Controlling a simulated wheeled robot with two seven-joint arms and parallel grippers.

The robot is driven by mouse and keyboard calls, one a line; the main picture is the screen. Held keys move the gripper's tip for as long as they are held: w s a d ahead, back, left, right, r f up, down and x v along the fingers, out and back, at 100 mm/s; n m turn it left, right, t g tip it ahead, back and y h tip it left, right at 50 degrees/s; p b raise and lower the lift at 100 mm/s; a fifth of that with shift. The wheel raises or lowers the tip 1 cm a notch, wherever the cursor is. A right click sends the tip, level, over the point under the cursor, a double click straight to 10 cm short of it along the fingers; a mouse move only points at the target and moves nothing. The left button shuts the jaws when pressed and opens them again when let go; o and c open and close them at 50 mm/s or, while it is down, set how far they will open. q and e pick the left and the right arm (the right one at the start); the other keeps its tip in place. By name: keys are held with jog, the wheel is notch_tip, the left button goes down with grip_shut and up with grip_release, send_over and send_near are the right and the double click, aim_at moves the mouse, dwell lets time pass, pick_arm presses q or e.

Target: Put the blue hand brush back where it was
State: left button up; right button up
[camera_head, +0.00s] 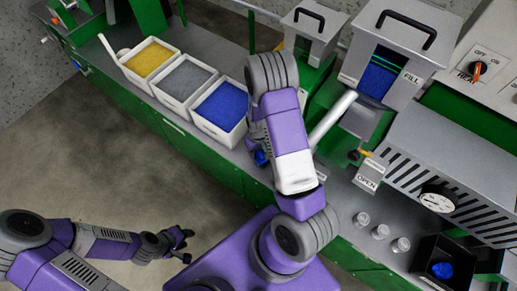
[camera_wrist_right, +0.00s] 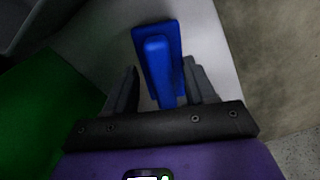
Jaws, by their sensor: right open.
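The blue hand brush (camera_wrist_right: 158,68) lies on a grey surface in the right wrist view, its handle pointing toward my right gripper (camera_wrist_right: 162,72). The fingers of that gripper are open, one on each side of the handle, with dark gaps showing between them and the brush. In the head view a small blue part of the brush (camera_head: 261,157) shows beside my right arm, which hides most of it and the right gripper. My left gripper (camera_head: 184,245) is open and empty, low over the floor at the lower left.
White bins of yellow (camera_head: 149,58), grey (camera_head: 186,79) and blue pellets (camera_head: 223,104) stand on the bench left of my right arm. A hopper marked FILL (camera_head: 401,45) and a vented machine (camera_head: 440,165) stand right. A black box (camera_head: 440,250) holds something blue. Small clear cylinders (camera_head: 380,231) stand nearby.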

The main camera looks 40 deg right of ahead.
notch_tip(320, 180, up, 12)
jog(key=p, duration=0.4)
jog(key=s+a+f+y, duration=0.1)
jog(key=s+a+f, duration=0.2)
jog(key=a, duration=0.4)
jog(key=s+a+f+m+y, duration=0.1)
jog(key=s+a+f, duration=0.3)
jog(key=a, duration=0.3)
jog(key=s+a+f+y, duration=0.2)
jog(key=s+a+f, duration=0.1)
jog(key=a, duration=0.4)
jog(key=shift+s+a+f+t, duration=0.15)
jog(key=shift+s+f+t, duration=0.15)
jog(key=shift+f, duration=0.1)
jog(key=shift+c, duration=0.3)
